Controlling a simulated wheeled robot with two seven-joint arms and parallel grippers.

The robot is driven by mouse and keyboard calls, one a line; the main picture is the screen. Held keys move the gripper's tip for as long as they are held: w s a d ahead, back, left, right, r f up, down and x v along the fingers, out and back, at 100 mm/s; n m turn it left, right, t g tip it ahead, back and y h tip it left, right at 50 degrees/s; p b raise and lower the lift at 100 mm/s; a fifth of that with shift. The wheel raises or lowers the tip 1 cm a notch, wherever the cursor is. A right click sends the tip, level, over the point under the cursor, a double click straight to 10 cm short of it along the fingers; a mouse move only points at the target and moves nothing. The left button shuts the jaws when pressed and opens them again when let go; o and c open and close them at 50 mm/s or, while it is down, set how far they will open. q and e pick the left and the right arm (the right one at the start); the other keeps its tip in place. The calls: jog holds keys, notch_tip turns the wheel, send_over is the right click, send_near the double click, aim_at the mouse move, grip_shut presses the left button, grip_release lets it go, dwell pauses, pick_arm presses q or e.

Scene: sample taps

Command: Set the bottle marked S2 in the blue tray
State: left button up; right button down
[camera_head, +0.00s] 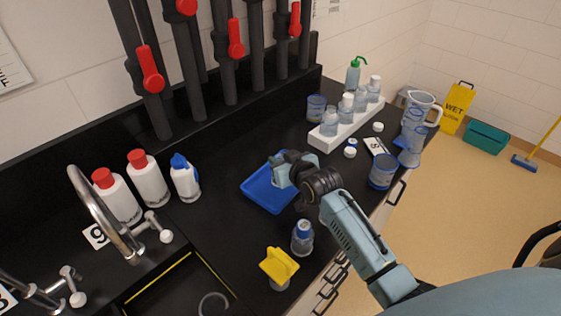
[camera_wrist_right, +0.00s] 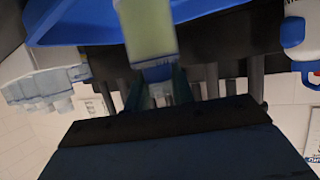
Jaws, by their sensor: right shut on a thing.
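The blue tray (camera_head: 258,197) lies on the black counter near the middle of the head view; its blue underside or rim also shows at the top of the right wrist view (camera_wrist_right: 75,22). My right gripper (camera_head: 283,170) is over the tray's back right part. In the right wrist view, my right gripper (camera_wrist_right: 160,82) is shut on a bottle with a pale yellow-green body (camera_wrist_right: 148,28). The arm and gripper mostly hide this bottle in the head view. No S2 mark is readable, and I cannot tell whether the bottle touches the tray. My left gripper is not in view.
A white rack (camera_head: 345,130) with several bottles stands behind right. A blue-capped bottle (camera_head: 302,238) and yellow object (camera_head: 279,265) stand in front. White bottles (camera_head: 148,180) and a curved faucet (camera_head: 95,205) are left. A blue-tinted beaker (camera_head: 382,172) stands right.

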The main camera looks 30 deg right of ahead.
jog(key=shift+f, duration=0.15)
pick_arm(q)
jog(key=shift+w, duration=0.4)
pick_arm(e)
jog(key=c, duration=1.6)
grip_release()
jog(key=shift+f, duration=0.15)
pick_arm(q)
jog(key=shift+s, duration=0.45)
pick_arm(e)
jog(key=o, duration=0.4)
jog(key=shift+r, duration=0.2)
pick_arm(q)
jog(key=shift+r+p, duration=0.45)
jog(key=shift+p, duration=0.05)
pick_arm(e)
jog(key=v, duration=1.2)
